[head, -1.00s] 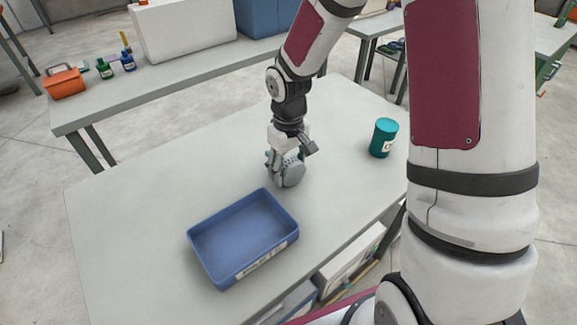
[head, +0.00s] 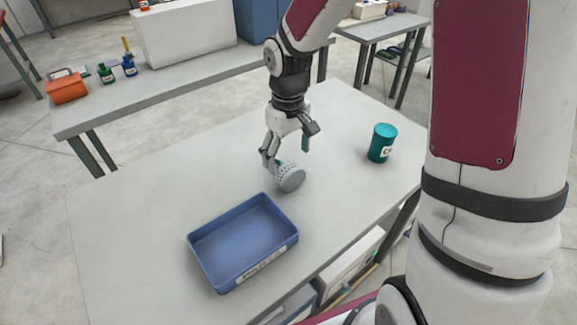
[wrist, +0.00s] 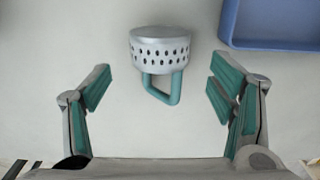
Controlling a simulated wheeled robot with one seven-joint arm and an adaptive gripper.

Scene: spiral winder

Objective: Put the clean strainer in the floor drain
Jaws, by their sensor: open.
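A silver, round, perforated strainer (head: 291,178) with a teal loop handle lies on the grey table (head: 140,215). In the wrist view the strainer (wrist: 159,50) is ahead of the fingertips, its handle pointing back between them. My gripper (head: 286,155) is open just behind and above the strainer; in the wrist view both teal-padded fingers of my gripper (wrist: 160,88) are spread wide, with nothing between them but the handle's end. No floor drain can be made out.
A blue tray (head: 194,262) stands close to the strainer, at the table's front; its corner (wrist: 235,42) shows in the wrist view. A teal can (head: 381,145) stands at the right. A bench (head: 185,75) behind carries an orange toolbox (head: 67,89) and bottles. The table's left side is clear.

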